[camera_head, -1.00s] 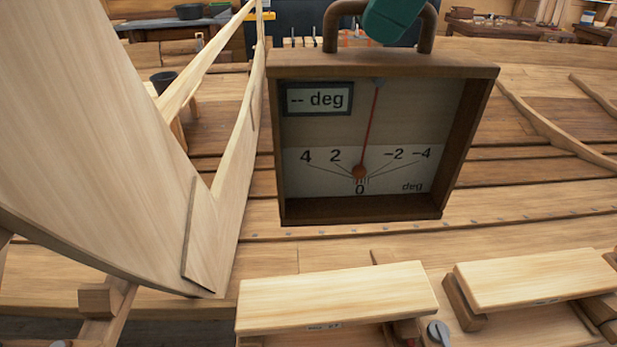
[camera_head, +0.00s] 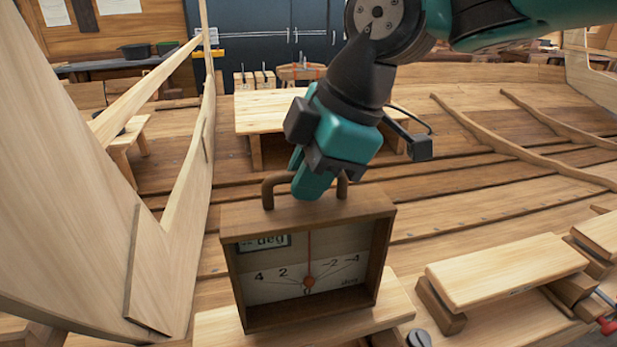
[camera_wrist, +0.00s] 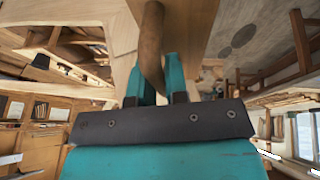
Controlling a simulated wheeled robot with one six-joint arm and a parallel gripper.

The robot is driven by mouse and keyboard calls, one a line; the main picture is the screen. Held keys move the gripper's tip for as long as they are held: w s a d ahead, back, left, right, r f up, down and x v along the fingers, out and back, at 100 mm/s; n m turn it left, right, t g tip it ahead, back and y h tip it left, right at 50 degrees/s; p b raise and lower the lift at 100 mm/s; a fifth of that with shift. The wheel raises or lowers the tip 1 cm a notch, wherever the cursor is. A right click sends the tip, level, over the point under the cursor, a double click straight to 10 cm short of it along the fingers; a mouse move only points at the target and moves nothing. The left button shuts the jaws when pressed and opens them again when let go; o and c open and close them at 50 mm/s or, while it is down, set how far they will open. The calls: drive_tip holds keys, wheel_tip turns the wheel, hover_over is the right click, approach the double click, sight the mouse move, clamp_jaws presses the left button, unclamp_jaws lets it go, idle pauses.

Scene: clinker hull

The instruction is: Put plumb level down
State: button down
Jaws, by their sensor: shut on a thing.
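The plumb level (camera_head: 308,249) is a brown wooden box frame with a pale dial, a red needle and a small "-- deg" display. It is nearly upright in the head view, in front of a pale plank (camera_head: 390,310) at the bottom. I cannot tell whether its base touches that plank. My gripper (camera_head: 315,188) is shut on its curved brown handle (camera_head: 268,190) from above. In the wrist view the handle (camera_wrist: 152,45) runs between the two teal fingers (camera_wrist: 158,82).
The curved pale hull planking (camera_head: 80,170) rises close at the left. Another raised pale plank (camera_head: 505,272) lies at the right. A low wooden table (camera_head: 260,108) stands behind my gripper. Hull boards with ribs (camera_head: 520,135) stretch away at the right.

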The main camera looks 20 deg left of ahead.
drive_tip(key=shift+f, duration=0.3)
drive_tip(key=shift+f+b, duration=0.45)
drive_tip(key=c, duration=1.1)
unclamp_jaws()
drive_tip(key=shift+r, duration=0.1)
drive_tip(key=shift+r+p, duration=0.55)
drive_tip(key=shift+r, duration=0.1)
drive_tip(key=v, duration=1.1)
drive_tip(key=shift+d+r, duration=0.15)
drive_tip(key=shift+d, duration=0.05)
